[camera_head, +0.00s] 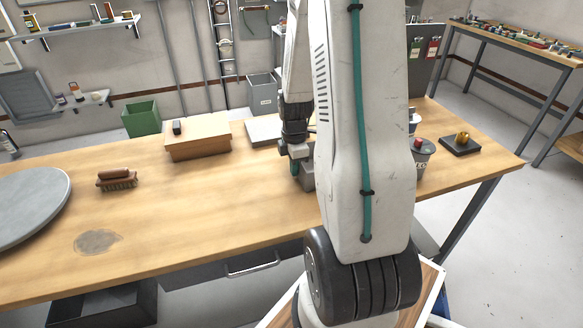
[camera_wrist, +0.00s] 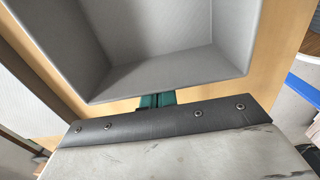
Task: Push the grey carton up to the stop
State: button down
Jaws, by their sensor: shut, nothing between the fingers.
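The grey carton (camera_wrist: 165,75) fills the upper middle of the wrist view; it is open at the top and I see bare inner walls. In the head view only a small part of the carton (camera_head: 308,177) shows on the wooden table, beside my arm, which hides the rest. My gripper (camera_head: 295,169) is shut and empty, pointing down with its teal fingers low at the carton's side. In the wrist view the fingertips (camera_wrist: 157,100) are at the carton's near wall; I cannot tell whether they touch it. I cannot make out the stop.
A brown box (camera_head: 197,138) with a small black object on it and a pale flat slab (camera_head: 264,131) lie behind. A brush (camera_head: 117,179) and grey round plate (camera_head: 30,205) are left. A grey cup (camera_head: 423,155) and a black tray (camera_head: 459,147) are right. The table's front middle is clear.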

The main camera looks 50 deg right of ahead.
jog(key=s+d, duration=0.1)
jog(key=d, duration=0.1)
jog(key=shift+s+d, duration=0.35)
jog(key=shift+s, duration=0.05)
jog(key=shift+d, duration=0.1)
jog(key=shift+r, duration=0.1)
jog(key=w+a, duration=0.1)
jog(key=a, duration=0.1)
jog(key=w+a, duration=0.1)
jog(key=a, duration=0.1)
jog(key=shift+w, duration=0.2)
notch_tip(320, 180, up, 10)
jog(key=shift+s, duration=0.1)
